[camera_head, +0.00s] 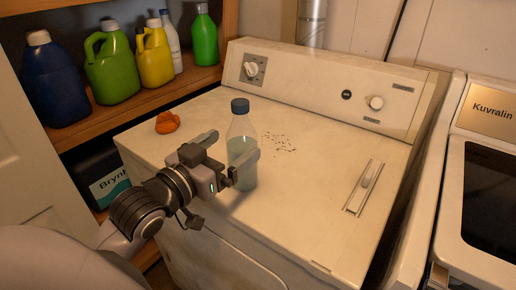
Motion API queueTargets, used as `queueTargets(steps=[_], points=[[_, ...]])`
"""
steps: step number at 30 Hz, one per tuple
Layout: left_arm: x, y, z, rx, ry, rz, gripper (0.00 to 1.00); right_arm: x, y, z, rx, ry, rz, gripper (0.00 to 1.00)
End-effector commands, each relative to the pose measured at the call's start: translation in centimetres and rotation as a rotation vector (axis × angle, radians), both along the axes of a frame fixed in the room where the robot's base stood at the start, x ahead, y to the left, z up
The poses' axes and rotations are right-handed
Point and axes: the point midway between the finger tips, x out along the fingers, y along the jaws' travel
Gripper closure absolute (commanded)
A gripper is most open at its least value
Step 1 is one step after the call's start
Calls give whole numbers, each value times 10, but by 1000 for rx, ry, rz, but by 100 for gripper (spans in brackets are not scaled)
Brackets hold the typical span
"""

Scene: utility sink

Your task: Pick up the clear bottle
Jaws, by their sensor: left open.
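The clear bottle (241,129) stands upright on the top of the white washing machine (300,205), near its front left part. It has a dark blue-grey cap and pale contents. My left gripper (234,158) is at the bottle, coming from the front left. My right gripper does not show.
An orange crumpled item (167,122) lies left of the bottle on the machine. A small rectangular metal piece (363,188) lies to the right. Shelves at the left hold several coloured jugs (112,65). Another machine (487,190) stands at the right. The middle of the top is mostly clear.

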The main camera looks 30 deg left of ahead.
Motion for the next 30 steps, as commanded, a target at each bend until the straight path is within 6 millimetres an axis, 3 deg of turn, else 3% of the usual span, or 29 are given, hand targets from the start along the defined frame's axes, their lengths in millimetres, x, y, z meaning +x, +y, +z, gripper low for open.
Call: queueTargets(steps=[8, 18, 28, 29, 30], points=[[22, -1, 1, 0, 0, 0, 2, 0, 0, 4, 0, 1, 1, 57], [62, -2, -1, -1, 0, 0, 2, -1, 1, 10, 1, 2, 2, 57], [69, -2, -2, 0, 1, 0, 2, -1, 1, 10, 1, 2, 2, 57], [68, -2, -2, 0, 1, 0, 5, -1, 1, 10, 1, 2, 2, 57], [68, -2, -2, 0, 1, 0, 18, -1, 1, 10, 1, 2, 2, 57]])
